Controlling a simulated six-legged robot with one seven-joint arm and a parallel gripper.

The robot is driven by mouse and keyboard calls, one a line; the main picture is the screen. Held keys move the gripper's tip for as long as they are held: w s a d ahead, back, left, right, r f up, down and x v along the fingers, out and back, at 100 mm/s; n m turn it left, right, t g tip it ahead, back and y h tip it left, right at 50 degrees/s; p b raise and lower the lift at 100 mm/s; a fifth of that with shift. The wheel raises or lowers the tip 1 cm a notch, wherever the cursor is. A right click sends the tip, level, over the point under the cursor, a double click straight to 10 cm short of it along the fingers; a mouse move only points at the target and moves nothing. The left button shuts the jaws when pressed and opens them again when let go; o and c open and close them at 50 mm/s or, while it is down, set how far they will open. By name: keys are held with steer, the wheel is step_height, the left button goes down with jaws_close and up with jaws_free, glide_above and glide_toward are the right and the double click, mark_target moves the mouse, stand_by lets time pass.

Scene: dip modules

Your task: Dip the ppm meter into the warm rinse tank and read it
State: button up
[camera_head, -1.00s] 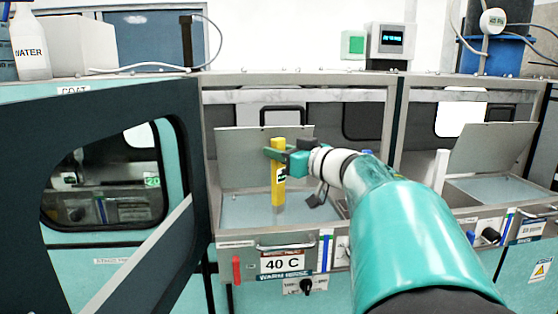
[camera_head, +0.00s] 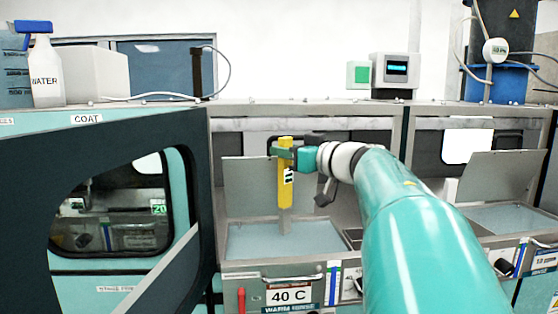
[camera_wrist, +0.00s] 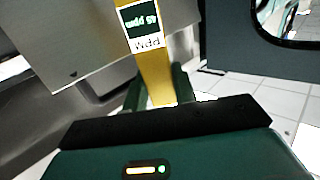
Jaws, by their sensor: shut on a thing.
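The ppm meter (camera_head: 285,190) is a yellow upright stick with a grey probe at its lower end. My gripper (camera_head: 283,152) is shut on its upper part. The probe end overlaps the liquid of the warm rinse tank (camera_head: 252,268), labelled 40 C; I cannot tell whether its tip is in the liquid or just above it. In the wrist view the meter (camera_wrist: 152,70) stands between my green fingers (camera_wrist: 158,92), with its dark display upside down, seeming to read 45 ppm.
The tank's grey lid (camera_head: 248,185) stands open behind the meter. Another open tank (camera_head: 510,218) is at the right. A dark-framed door (camera_head: 190,180) stands at the left.

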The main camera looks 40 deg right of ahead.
mark_target(287, 137)
steer(key=shift+r, duration=1.85)
steer(key=shift+s, duration=0.1)
